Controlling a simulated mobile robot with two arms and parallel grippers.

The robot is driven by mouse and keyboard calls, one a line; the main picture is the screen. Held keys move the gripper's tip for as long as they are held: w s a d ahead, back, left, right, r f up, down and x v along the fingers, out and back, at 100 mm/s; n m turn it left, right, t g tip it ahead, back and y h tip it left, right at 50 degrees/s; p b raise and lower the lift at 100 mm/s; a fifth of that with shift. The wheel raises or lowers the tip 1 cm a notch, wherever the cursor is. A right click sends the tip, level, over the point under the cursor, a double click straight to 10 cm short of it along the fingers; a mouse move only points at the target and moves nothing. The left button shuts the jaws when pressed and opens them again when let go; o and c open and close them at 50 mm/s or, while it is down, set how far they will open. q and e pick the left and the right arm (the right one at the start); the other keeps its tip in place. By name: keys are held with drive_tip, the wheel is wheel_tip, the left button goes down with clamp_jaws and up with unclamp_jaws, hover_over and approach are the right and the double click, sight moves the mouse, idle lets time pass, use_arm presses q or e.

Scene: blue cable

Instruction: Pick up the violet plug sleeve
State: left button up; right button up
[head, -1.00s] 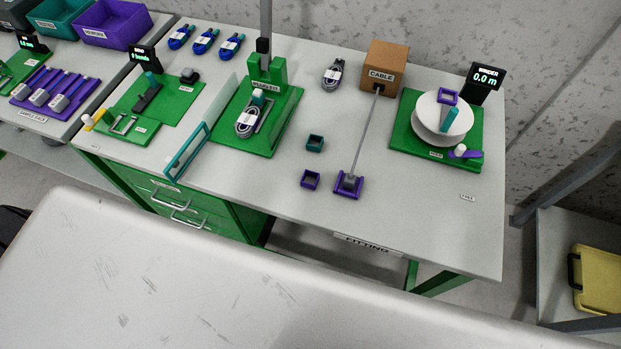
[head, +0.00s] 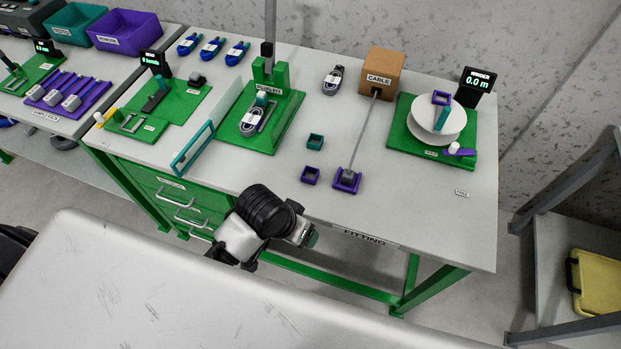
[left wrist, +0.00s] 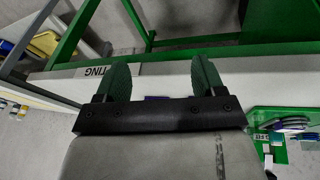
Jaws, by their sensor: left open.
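The violet plug sleeve (head: 310,175) is a small square violet ring lying on the bench near its front edge, left of the violet cable holder (head: 346,181). My left gripper (head: 307,237) is at the bench's front edge, nearer than the sleeve and apart from it. In the left wrist view my left gripper (left wrist: 160,62) shows two green fingers spread apart with nothing between their tips. A sliver of violet (left wrist: 157,98) shows at the base of the fingers; I cannot tell which thing it is. My right gripper is in neither view.
A teal square ring (head: 315,142) lies just behind the sleeve. A grey cable runs from the brown cable box (head: 381,73) to the violet holder. A clear teal-framed panel (head: 193,148) stands to the left. The winder (head: 436,121) is at the right.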

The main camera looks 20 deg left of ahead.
use_arm(q)
drive_tip(key=shift+m+g, duration=0.4)
drive_tip(key=shift+g, duration=0.4)
drive_tip(key=w+d+r, duration=0.1)
drive_tip(key=w, duration=0.1)
drive_tip(key=w+d+r, duration=0.1)
drive_tip(key=w+r, duration=0.1)
drive_tip(key=w+d+r, duration=0.1)
drive_tip(key=w+r, duration=0.1)
drive_tip(key=shift+d, duration=0.35)
drive_tip(key=w+a+r+y, duration=0.1)
drive_tip(key=w, duration=0.3)
wheel_tip(320, 180, up, 3)
drive_tip(key=n+g+y, duration=0.1)
drive_tip(key=n+y, duration=0.1)
drive_tip(key=n, duration=0.1)
hover_over(309, 174)
drive_tip(key=s, duration=0.1)
drive_tip(key=f, duration=1)
drive_tip(key=shift+s+d+f+p, duration=0.15)
drive_tip(key=shift+s+d+p, duration=0.15)
drive_tip(key=shift+s, duration=0.05)
drive_tip(key=c, duration=1.1)
drive_tip(key=shift+o, duration=0.2)
